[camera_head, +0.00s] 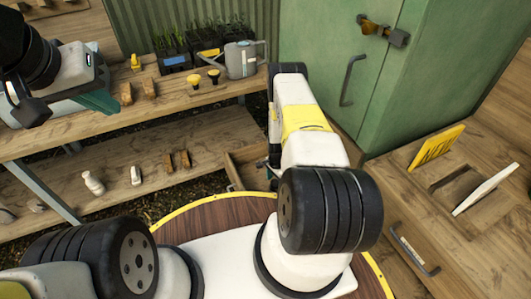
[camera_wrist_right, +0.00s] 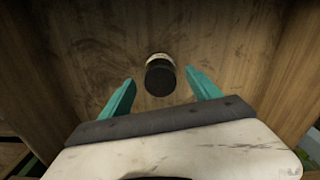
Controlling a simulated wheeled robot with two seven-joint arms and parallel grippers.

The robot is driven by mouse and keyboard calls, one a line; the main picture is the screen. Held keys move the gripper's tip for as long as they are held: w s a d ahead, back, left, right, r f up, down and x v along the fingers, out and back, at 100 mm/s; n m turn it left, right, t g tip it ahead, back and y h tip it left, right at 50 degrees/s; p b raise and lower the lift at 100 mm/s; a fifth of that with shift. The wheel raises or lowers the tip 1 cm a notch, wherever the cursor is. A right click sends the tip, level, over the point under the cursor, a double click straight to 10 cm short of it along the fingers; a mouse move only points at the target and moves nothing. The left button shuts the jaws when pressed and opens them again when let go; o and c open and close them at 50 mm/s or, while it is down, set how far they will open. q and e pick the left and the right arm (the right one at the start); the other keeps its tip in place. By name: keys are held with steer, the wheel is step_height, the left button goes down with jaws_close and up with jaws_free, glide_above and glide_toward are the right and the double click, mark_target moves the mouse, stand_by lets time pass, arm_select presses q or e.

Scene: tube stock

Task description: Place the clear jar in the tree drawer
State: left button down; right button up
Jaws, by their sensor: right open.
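A small jar (camera_wrist_right: 160,75) with a dark round end and a pale band shows in the right wrist view, against the brown wood inside a wooden box or drawer (camera_wrist_right: 90,40). My right gripper (camera_wrist_right: 160,77) is open, with its teal fingers on either side of the jar in the picture; I see no contact. In the head view my right arm reaches to an open wooden compartment (camera_head: 236,175), and hides most of that gripper and the jar. My left gripper (camera_head: 98,102) is over the bench at the upper left, its jaw state unclear. No tree mark is readable.
A wooden bench (camera_head: 190,98) holds a watering can (camera_head: 241,59), seedling trays (camera_head: 195,40) and small tools. Its lower shelf (camera_head: 150,155) holds small white items. A green cabinet (camera_head: 435,75) stands behind right. A closed drawer with a handle (camera_head: 413,252) and a yellow sign (camera_head: 437,147) are at right.

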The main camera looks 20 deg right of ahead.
step_height(320, 180, up, 5)
steer(key=w+a+r+n+t, duration=0.1)
steer(key=w+r+n, duration=0.15)
steer(key=r, duration=1.15)
steer(key=w+a+r+n+t, duration=0.15)
steer(key=w+r, duration=0.25)
steer(key=r, duration=1.1)
steer(key=s+a+r+n+y, duration=0.1)
steer(key=s+a+r+n, duration=0.15)
steer(key=r, duration=1.05)
steer(key=s+a+r+n+t, duration=0.2)
steer(key=s+a+r+n, duration=0.2)
steer(key=s+r, duration=1)
steer(key=s+a+r+n+t, duration=0.1)
steer(key=s+r+n, duration=0.1)
steer(key=s, duration=0.5)
steer(key=s+a+r+n+y, duration=0.1)
steer(key=s+a+r+n, duration=0.1)
steer(key=s+r, duration=0.3)
steer(key=shift+s+r+t, duration=0.25)
steer(key=shift+s+t, duration=0.1)
steer(key=shift+s, duration=0.55)
